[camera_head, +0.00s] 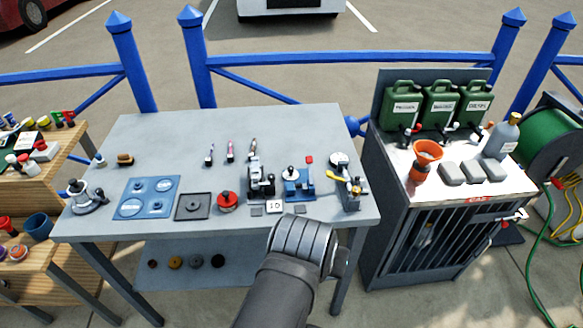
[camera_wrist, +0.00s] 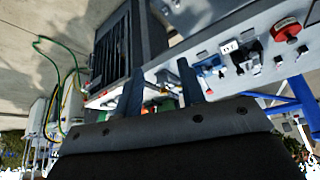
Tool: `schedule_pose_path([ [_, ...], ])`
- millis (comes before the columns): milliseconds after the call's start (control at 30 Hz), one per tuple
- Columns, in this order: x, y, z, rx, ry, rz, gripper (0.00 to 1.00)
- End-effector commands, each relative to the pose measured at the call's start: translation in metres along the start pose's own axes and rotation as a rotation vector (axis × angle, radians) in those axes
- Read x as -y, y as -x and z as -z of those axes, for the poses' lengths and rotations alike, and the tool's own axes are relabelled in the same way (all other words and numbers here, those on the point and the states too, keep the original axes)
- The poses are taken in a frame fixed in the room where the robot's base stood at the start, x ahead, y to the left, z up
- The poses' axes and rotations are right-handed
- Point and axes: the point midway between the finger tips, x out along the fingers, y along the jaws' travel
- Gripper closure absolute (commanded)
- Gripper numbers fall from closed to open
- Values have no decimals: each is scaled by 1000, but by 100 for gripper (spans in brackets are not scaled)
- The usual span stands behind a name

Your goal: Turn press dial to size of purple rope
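A black and grey press (camera_head: 261,183) stands near the front of the grey table (camera_head: 150,135). A small blue machine (camera_head: 300,186) with a round silver top stands just right of it. I cannot make out which part is the press dial or its setting. A small white tag (camera_head: 275,205), seemingly marked 10, lies in front. Three short upright pieces stand behind; the middle one (camera_head: 230,151) looks pinkish purple. My gripper's fingers (camera_wrist: 160,88) are apart and empty in the wrist view. The fingers are hidden in the head view, where my wrist is at the table's front edge.
A red round item (camera_head: 228,201), a dark square tray (camera_head: 193,206) and a blue plate (camera_head: 147,197) lie to the left. A clamp-like device (camera_head: 348,185) stands at the right corner. A cabinet (camera_head: 440,210) with green cans stands further right.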

Motion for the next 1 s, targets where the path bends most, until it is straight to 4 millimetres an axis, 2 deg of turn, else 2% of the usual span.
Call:
schedule_pose_path([
  [67, 0, 0, 0, 0, 0, 0, 60],
  [167, 0, 2, 6, 2, 10, 2, 60],
  [267, 0, 10, 24, 9, 43, 13, 60],
  [367, 0, 21, 57, 20, 108, 33, 60],
  [500, 0, 33, 112, 38, 214, 72, 60],
  [633, 4, 35, 157, 68, 294, 107, 60],
  [767, 14, 28, 195, 114, 350, 137, 60],
  [1000, 48, -1, 254, 227, 420, 169, 60],
])
